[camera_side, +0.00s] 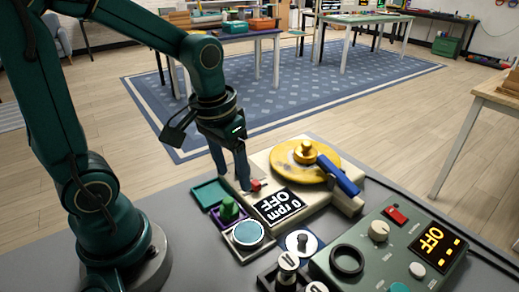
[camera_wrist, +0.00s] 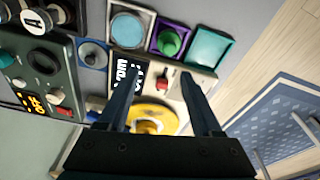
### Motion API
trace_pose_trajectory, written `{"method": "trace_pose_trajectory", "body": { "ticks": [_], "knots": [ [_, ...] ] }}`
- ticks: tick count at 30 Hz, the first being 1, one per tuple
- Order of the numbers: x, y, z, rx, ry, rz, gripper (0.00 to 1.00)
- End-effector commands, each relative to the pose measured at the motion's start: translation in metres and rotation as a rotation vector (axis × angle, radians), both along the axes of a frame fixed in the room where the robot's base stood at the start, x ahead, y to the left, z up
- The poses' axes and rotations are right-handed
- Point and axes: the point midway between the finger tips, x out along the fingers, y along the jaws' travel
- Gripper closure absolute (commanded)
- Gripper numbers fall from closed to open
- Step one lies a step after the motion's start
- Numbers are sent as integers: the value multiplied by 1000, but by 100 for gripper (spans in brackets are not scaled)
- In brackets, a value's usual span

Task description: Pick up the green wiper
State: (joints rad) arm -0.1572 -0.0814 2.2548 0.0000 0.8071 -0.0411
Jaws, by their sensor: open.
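The green wiper (camera_side: 229,207) appears to be the small green piece with a knob, upright in a purple-rimmed square tray (camera_side: 236,221). In the wrist view the wiper (camera_wrist: 170,42) shows beyond my fingertips, with its purple tray (camera_wrist: 158,29) around it. My gripper (camera_side: 232,178) points down above the left edge of the cream machine, behind and above the wiper, and apart from it. In the wrist view my gripper (camera_wrist: 161,80) has its two fingers well apart, with nothing held between them.
A teal tray (camera_side: 210,193) and a tray with a round pale-blue pad (camera_side: 247,235) flank the wiper's tray. The cream machine (camera_side: 330,198) carries a yellow disc (camera_side: 290,163), a blue arm (camera_side: 338,175) and a red switch (camera_side: 257,184). A green control box (camera_side: 390,245) stands at right.

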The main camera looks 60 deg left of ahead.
Motion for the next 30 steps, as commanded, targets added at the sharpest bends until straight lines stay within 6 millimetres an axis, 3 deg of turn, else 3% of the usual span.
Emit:
{"method": "trace_pose_trajectory", "body": {
  "ticks": [3, 7, 21, 30],
  "knots": [
    [0, 7, -21, -16, 89, 36, 33],
    [-4, 11, -33, -27, 144, 56, 33],
    [-6, 12, -77, -31, 164, 64, 33],
    [-6, 12, -87, -30, 159, 64, 33]
  ]
}}
